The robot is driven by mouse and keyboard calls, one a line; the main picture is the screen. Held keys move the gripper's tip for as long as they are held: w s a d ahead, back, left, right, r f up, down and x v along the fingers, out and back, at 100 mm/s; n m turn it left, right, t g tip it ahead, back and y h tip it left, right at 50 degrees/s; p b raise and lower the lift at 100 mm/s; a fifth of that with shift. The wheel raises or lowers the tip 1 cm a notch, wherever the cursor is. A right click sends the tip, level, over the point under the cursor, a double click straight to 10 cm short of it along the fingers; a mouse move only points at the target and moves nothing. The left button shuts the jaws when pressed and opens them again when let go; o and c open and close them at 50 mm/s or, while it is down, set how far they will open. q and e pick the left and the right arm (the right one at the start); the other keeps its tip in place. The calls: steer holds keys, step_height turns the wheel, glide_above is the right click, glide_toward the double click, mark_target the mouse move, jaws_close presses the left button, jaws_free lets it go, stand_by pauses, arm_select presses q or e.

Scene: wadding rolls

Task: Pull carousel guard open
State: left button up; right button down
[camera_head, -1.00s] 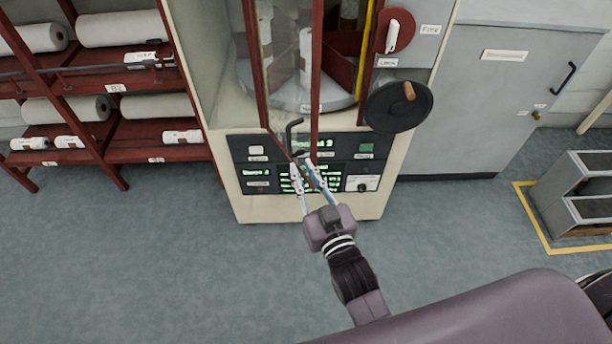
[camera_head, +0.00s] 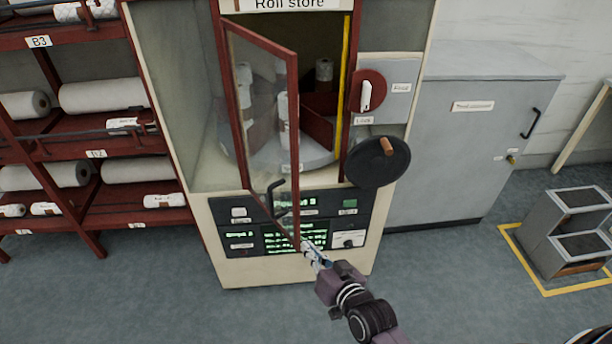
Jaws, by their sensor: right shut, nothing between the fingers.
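The carousel guard (camera_head: 262,120) is a clear panel in a dark red frame on the front of the roll store cabinet (camera_head: 236,276). It stands swung outward, hinged at the left, and the opening to its right is uncovered. A dark bent handle (camera_head: 277,197) is on its lower part. Behind it, white rolls (camera_head: 324,72) stand on the round grey carousel (camera_head: 310,160). My right gripper (camera_head: 308,246) is shut and empty, just beside the guard's lower right corner; I cannot tell whether it touches the frame. My left gripper is not in view.
A black handwheel (camera_head: 377,162) and a red lock dial (camera_head: 367,93) are right of the opening. The control panel (camera_head: 347,239) is below. Red shelves of rolls (camera_head: 85,143) stand left, a grey cabinet (camera_head: 465,150) and steps (camera_head: 570,240) right. The front floor is clear.

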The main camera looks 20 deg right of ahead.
steer(key=w+d+f+m+g+y+b, duration=0.1)
steer(key=w+d+f+m+g+y, duration=0.15)
steer(key=d+f, duration=0.2)
steer(key=g+y+b, duration=0.3)
steer(key=y, duration=0.8)
glide_toward(289, 165)
steer(key=d, duration=0.8)
steer(key=shift+m, duration=0.35)
steer(key=p+x, duration=0.1)
steer(key=x, duration=0.3)
steer(key=s+p+x, duration=0.1)
steer(key=p+x, duration=0.1)
steer(key=x, duration=0.2)
steer(key=a+p+x, duration=0.1)
steer(key=p+x, duration=0.1)
steer(key=x, duration=0.2)
steer(key=shift+s+a+f, duration=0.1)
steer(key=shift+s+f, duration=0.15)
steer(key=shift+s, duration=0.1)
steer(key=shift+s+a+p, duration=0.25)
steer(key=shift+a+p, duration=0.15)
steer(key=shift+a, duration=0.05)
steer(key=shift+a+f, duration=0.1)
steer(key=shift+f, duration=0.05)
